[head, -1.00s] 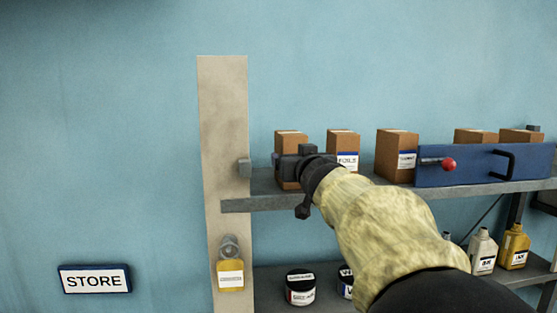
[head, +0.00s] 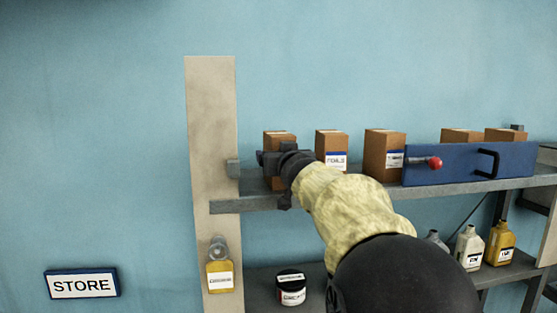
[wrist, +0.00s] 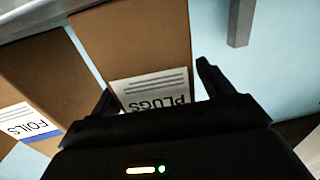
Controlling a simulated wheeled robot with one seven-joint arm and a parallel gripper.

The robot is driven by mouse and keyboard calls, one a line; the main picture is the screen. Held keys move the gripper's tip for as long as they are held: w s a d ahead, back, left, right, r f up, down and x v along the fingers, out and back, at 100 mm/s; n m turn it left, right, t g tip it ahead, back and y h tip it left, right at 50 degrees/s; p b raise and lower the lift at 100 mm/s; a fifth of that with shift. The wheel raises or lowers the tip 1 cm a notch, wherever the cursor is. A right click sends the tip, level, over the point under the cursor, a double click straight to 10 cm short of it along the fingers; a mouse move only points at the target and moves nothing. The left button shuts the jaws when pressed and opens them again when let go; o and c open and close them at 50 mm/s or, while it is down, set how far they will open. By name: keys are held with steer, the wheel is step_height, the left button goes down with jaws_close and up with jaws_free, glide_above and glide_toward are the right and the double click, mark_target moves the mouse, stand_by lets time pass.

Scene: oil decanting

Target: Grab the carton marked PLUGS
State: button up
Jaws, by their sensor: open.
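The PLUGS carton (wrist: 145,50) is a brown box with a white label, upside down in the wrist view. It stands between the two open fingers of my gripper (wrist: 157,90). The left finger is close beside the carton; a gap shows at the right finger. I cannot tell whether either touches it. In the head view the carton (head: 280,138) is the leftmost on the upper shelf (head: 300,195), and my gripper (head: 274,160) is in front of it, hiding its label and middle.
The FOILS carton (wrist: 45,80) stands close beside it, also seen in the head view (head: 331,143). Another carton (head: 384,150) and a blue panel with a red knob (head: 455,170) are farther right. A pale post (head: 210,130) rises at the left.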

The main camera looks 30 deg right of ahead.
mark_target(280, 134)
steer(key=c, duration=1.3)
steer(key=shift+o, duration=0.2)
steer(key=shift+r, duration=0.1)
step_height(280, 134, up, 10)
steer(key=p, duration=0.8)
